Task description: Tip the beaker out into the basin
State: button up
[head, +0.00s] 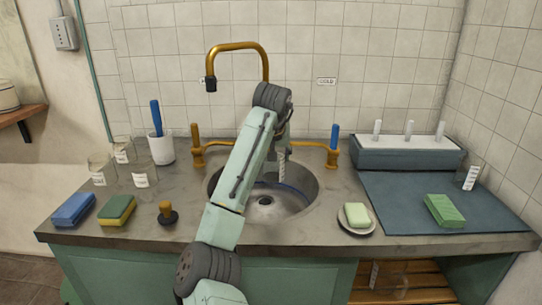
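The basin (305,205) is a round metal sink set in the grey counter, with a drain at its bottom. My arm reaches over its left part. My gripper (283,152) points down above the back of the basin, largely hidden behind my wrist. A narrow pale piece with marks (282,170), like a beaker's printed scale, shows just below it; the fingers and any glass around it are not clear. A clear beaker with a marked label (470,179) stands on the blue mat at right. Several labelled glass vessels (144,178) stand at the left.
A brass faucet (238,46) arches behind the basin, between brass taps (197,157) (333,157). A soap dish (356,227), a stopper (167,213) and sponges (117,210) (73,209) lie near the front. A green block (444,211) lies on the mat (400,215), before a pegged rack (405,155).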

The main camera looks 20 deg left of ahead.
jog(key=n+t+h+p, duration=0.1)
jog(key=h, duration=0.2)
jog(key=shift+d+f+p, duration=0.15)
jog(key=shift+p, duration=0.2)
jog(key=shift+d+r+n+t+h+p, duration=0.1)
jog(key=shift+r+n+t+h+p, duration=0.4)
jog(key=shift+h+p, duration=0.65)
jog(key=shift+h, duration=0.35)
